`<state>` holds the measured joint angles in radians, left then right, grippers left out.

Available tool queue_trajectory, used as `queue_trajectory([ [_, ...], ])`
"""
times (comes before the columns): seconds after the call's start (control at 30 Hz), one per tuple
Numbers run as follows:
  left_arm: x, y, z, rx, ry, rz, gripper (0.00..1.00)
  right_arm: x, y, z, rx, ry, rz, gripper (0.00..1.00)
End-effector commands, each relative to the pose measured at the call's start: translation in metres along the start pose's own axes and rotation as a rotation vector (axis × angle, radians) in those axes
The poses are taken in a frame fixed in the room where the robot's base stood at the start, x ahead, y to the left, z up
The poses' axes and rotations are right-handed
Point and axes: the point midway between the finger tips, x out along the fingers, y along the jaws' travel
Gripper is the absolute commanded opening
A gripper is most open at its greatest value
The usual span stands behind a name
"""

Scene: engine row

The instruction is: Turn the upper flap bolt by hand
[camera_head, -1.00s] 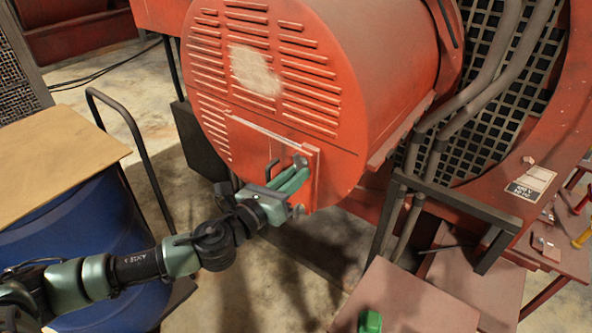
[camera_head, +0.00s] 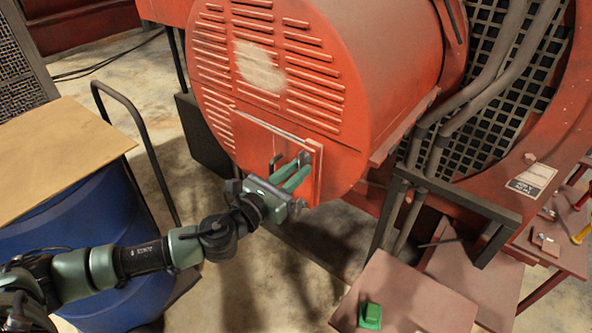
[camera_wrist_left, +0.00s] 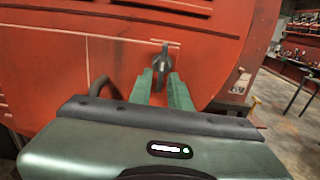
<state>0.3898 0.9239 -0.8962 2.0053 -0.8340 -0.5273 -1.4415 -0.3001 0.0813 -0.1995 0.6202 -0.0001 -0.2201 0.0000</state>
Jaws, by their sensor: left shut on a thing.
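The upper flap bolt (camera_wrist_left: 161,62) is a dark wing-shaped bolt on the red flap of the round red housing. In the left wrist view its head stands nearly upright, leaning slightly, between the two green fingers of my left gripper (camera_wrist_left: 162,88). In the head view the flap (camera_head: 262,138) is low on the housing's front face, and it lies closed as far as I can see. My left gripper (camera_head: 291,174) is shut on the bolt there, its fingers partly covering it (camera_head: 304,157). Any lower bolt is hidden. My right gripper is not in view.
A dark curved handle (camera_wrist_left: 98,86) sticks out left of the bolt. A blue drum (camera_head: 75,245) with a board on top (camera_head: 60,150) stands at left. Thick pipes (camera_head: 480,100) and a dark frame (camera_head: 455,200) are at right. A green object (camera_head: 370,315) lies on a brown plate (camera_head: 420,300).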

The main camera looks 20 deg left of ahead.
Motion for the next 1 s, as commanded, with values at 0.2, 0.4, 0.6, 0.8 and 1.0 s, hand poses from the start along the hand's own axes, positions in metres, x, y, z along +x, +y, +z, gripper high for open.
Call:
queue_trajectory([
  [0.2, -0.001, -0.002, -0.004, -0.003, 0.007, -0.004, 0.28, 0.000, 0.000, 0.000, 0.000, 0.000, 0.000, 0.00],
  [0.4, -0.001, -0.001, -0.002, -0.002, 0.003, -0.002, 0.28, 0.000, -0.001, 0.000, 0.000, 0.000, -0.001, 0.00],
  [0.6, -0.019, 0.000, -0.006, -0.001, 0.005, -0.001, 0.28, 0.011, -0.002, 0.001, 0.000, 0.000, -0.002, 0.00],
  [0.8, -0.054, -0.001, -0.008, 0.000, 0.008, -0.004, 0.28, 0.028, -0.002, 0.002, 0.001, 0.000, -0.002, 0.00],
  [1.0, -0.076, -0.001, -0.005, -0.002, 0.008, -0.003, 0.28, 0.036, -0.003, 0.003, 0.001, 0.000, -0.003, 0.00],
])
